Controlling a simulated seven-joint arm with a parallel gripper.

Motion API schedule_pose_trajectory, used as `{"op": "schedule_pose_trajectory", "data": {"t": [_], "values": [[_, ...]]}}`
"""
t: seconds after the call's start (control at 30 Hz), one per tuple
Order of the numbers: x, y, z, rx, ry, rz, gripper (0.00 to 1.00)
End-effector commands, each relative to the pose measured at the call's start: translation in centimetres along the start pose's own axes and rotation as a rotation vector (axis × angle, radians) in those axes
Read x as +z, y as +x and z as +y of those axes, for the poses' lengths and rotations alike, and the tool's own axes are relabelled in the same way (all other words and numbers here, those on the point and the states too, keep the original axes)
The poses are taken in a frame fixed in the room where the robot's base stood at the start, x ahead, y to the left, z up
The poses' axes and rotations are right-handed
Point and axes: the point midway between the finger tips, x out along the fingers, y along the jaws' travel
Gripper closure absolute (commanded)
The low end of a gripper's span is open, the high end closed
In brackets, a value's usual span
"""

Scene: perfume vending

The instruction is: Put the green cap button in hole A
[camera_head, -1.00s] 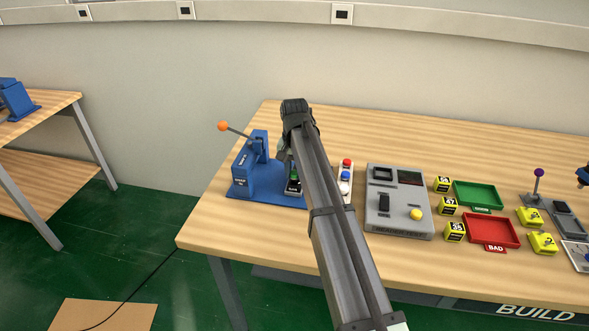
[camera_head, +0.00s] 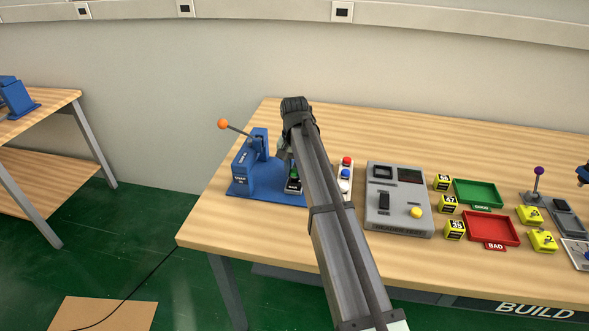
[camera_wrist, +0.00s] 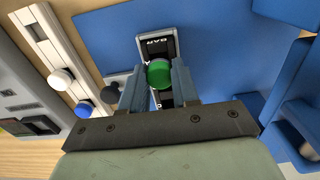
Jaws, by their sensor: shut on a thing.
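The green cap button (camera_wrist: 160,73) sits between the two fingers of my gripper (camera_wrist: 157,82) in the wrist view. My gripper is shut on it, just over a dark labelled block (camera_wrist: 154,45) on the blue base plate. In the head view the green cap (camera_head: 294,172) shows beside my arm, at the top of the dark block (camera_head: 293,186). My arm hides most of the gripper there. I cannot tell whether the cap touches the block. I cannot make out a hole marked A.
The blue lever press (camera_head: 245,170) with its orange knob (camera_head: 222,124) stands left of the block. A pale rail (camera_head: 345,185) with red, blue and white buttons lies to the right. Beyond are a grey tester (camera_head: 398,222), green tray (camera_head: 499,196) and red tray (camera_head: 513,231).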

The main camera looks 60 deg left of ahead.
Motion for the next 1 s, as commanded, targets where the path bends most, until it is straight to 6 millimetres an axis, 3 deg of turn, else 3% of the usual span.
{"op": "schedule_pose_trajectory", "data": {"t": [1.0], "values": [[0.01,0.83,0.01,0.000,0.000,0.000,0.92]]}}
